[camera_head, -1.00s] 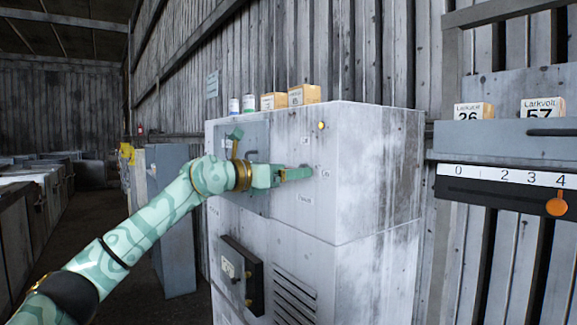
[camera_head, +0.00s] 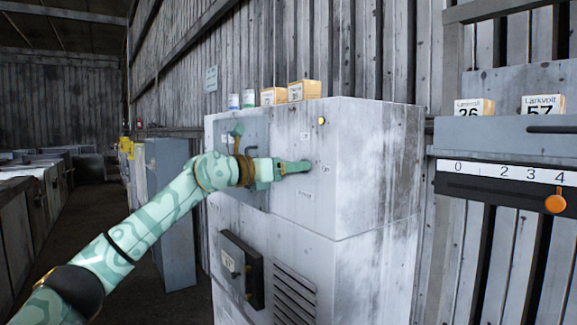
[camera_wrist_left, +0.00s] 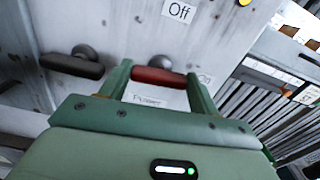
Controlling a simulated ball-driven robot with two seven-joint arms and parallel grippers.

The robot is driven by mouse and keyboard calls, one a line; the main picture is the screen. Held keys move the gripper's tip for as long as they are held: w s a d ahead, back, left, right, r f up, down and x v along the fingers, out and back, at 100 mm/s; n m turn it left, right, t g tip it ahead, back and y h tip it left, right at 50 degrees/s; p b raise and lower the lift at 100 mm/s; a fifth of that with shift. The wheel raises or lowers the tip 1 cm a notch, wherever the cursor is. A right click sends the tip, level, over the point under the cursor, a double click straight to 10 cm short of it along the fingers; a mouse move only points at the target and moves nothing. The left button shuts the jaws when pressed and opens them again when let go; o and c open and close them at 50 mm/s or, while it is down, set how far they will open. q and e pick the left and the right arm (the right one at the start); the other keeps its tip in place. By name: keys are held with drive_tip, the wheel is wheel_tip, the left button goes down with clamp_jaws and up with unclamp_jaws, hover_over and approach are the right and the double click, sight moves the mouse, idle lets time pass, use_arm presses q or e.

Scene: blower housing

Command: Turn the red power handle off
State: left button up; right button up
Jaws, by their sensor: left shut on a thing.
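The red power handle (camera_wrist_left: 158,75) shows in the left wrist view, lying roughly level between the two green fingers. Behind it is its round grey mount. An "Off" label (camera_wrist_left: 180,11) is above it, an "On" label (camera_wrist_left: 205,78) is to its right, partly behind a finger, and a "Power" label (camera_wrist_left: 147,101) is below. My left gripper (camera_wrist_left: 160,82) is shut on the handle. In the head view my left gripper (camera_head: 304,167) is at the white cabinet's (camera_head: 320,215) front, just left of the "On" label, and hides the handle. My right gripper is not in view.
A dark handle (camera_wrist_left: 72,66) sits left of the red one. A lit yellow lamp (camera_head: 321,121) is above. Small boxes (camera_head: 304,91) and cans stand on the cabinet. A dark meter box (camera_head: 241,270) juts out below. A grey unit with an orange knob (camera_head: 555,204) is at right.

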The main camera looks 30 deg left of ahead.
use_arm(q)
drive_tip(key=shift+a+n+p, duration=0.15)
drive_tip(key=shift+n+p, duration=5.7)
drive_tip(key=shift+n, duration=2.75)
drive_tip(key=shift+f, duration=0.1)
drive_tip(key=o, duration=1)
drive_tip(key=shift+w, duration=0.1)
drive_tip(key=shift+f, duration=0.1)
drive_tip(key=b+v, duration=1.4)
drive_tip(key=v, duration=0.2)
